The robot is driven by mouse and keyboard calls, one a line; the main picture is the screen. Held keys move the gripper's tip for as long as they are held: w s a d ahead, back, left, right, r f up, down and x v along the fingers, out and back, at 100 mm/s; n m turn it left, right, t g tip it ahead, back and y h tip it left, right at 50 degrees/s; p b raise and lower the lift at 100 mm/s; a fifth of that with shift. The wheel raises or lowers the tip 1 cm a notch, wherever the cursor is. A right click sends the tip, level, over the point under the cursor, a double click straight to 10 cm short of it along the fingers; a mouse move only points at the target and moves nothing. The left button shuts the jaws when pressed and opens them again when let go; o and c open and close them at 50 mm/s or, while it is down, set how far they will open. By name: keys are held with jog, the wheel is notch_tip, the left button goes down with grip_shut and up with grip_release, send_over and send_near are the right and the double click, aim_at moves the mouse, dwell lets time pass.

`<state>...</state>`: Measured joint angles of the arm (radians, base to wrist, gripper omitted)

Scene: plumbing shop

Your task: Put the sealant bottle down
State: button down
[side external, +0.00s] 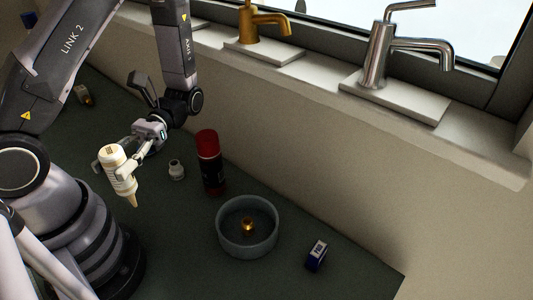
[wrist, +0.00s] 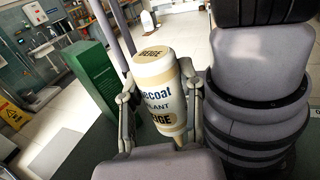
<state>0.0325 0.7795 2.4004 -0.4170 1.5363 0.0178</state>
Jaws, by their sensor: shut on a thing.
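The sealant bottle (side external: 119,174) is white and beige with a tapered nozzle. In the side external view it hangs nozzle down, slightly tilted, with the nozzle tip over the dark green bench top (side external: 180,262). My gripper (side external: 122,166) is shut around the bottle's body. In the wrist view the bottle (wrist: 159,95) sits between both fingers, its flat end marked "BEIGE" facing up and its label partly readable. The nozzle is mostly hidden in the wrist view. The bottle appears clear of the bench, though the exact height is hard to tell.
A grey bowl (side external: 247,240) holds a brass fitting (side external: 248,224). Bench in front of the bowl is bare.

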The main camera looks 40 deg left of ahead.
jog(key=w+d+f+n+t+h, duration=0.1)
jog(key=w+d+n+t+h, duration=0.25)
jog(key=d, duration=0.65)
jog(key=w+d+n+t+h, duration=0.25)
jog(key=d+h, duration=0.25)
jog(key=d, duration=0.4)
notch_tip(320, 180, down, 18)
jog(key=shift+s+n+t, duration=0.15)
jog(key=shift+n+t, duration=0.15)
jog(key=shift+n, duration=0.1)
jog(key=shift+a+f, duration=0.1)
jog(key=shift+f, duration=0.1)
jog(key=c, duration=0.7)
grip_release()
jog(key=shift+r, duration=0.1)
